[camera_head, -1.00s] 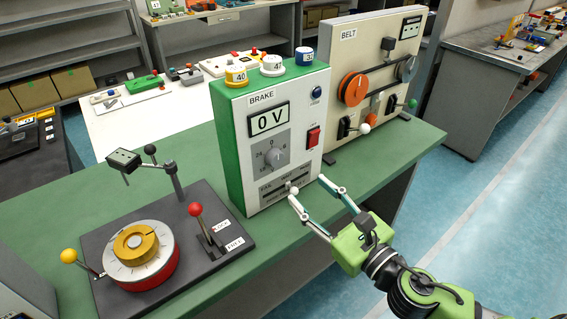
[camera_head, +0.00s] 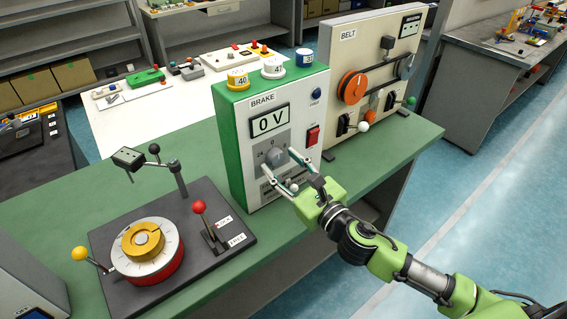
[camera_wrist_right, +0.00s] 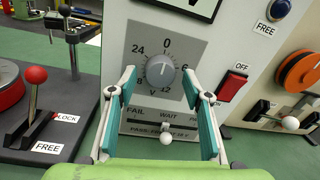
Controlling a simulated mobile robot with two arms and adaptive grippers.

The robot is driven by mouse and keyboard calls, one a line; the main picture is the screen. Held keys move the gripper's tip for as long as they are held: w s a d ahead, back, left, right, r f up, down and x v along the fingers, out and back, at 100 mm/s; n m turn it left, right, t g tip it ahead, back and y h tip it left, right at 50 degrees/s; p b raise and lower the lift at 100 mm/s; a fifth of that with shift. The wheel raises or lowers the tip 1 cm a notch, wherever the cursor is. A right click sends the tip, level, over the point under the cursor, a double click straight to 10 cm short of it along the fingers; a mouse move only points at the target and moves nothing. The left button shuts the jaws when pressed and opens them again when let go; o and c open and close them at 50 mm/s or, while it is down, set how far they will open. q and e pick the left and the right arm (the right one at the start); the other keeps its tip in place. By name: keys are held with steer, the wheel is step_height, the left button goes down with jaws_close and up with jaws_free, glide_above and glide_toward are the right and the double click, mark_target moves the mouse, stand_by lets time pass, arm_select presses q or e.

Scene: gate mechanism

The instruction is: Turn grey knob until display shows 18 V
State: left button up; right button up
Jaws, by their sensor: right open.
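The grey knob (camera_head: 275,157) is on the front of the white and green BRAKE box (camera_head: 236,145), in the middle of a grey dial plate. The display (camera_head: 269,121) above it reads 0 V. In the right wrist view the knob (camera_wrist_right: 160,70) is round, with a scale showing 0, 12 and 24 around it. My right gripper (camera_head: 282,163) is open in front of the panel, one fingertip on each side of the knob. In the right wrist view the gripper (camera_wrist_right: 158,74) shows gaps between its fingertips and the knob. My left gripper is not in view.
A white ball-ended slider lever (camera_wrist_right: 166,137) is below the knob, between the fingers in the wrist view. A red switch (camera_head: 313,135) is right of the display. The BELT panel (camera_head: 349,60) stands behind right. A turntable base with red-knobbed lever (camera_head: 198,207) is left.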

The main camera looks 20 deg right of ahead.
steer(key=c, duration=1.1)
